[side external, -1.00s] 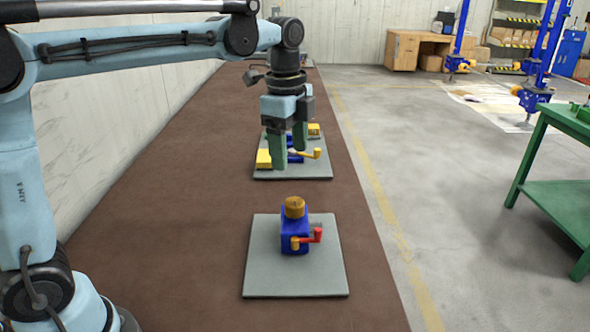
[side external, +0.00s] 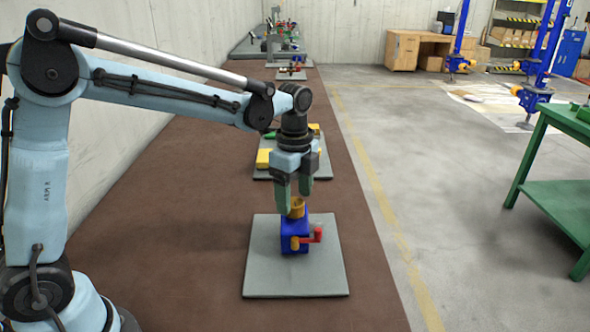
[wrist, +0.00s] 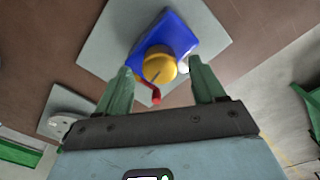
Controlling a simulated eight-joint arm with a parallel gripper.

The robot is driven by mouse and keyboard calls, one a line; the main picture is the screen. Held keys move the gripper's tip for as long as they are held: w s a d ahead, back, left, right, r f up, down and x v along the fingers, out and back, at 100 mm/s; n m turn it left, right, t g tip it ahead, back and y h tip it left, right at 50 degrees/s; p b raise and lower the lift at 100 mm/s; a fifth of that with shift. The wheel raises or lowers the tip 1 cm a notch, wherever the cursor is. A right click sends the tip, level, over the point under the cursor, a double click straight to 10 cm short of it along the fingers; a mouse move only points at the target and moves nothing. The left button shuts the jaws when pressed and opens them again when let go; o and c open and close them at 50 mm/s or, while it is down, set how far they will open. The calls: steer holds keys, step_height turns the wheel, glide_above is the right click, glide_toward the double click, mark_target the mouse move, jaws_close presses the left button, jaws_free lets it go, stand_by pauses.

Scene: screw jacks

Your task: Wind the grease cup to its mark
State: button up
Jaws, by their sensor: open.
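The grease cup (side external: 297,208) is a round brass-yellow cap on top of a blue screw jack (side external: 295,232), which stands on a grey plate (side external: 268,272). In the wrist view the cup (wrist: 163,70) shows a dark line on its top. My gripper (side external: 294,203) is just above the jack, pointing down. Its green fingers are open, and in the wrist view my gripper (wrist: 161,68) has one finger on each side of the cup with gaps between. The side view does not clearly show whether a finger touches it. I cannot tell which line is the mark.
A red crank (side external: 318,236) and an orange knob (side external: 295,243) stick out from the jack's near side. Another plate with yellow parts (side external: 264,158) lies behind on the brown bench (side external: 190,220). A green table (side external: 560,190) stands apart at the right.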

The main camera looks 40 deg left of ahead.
steer(key=shift+f, duration=0.75)
steer(key=shift+c, duration=0.2)
steer(key=c, duration=1)
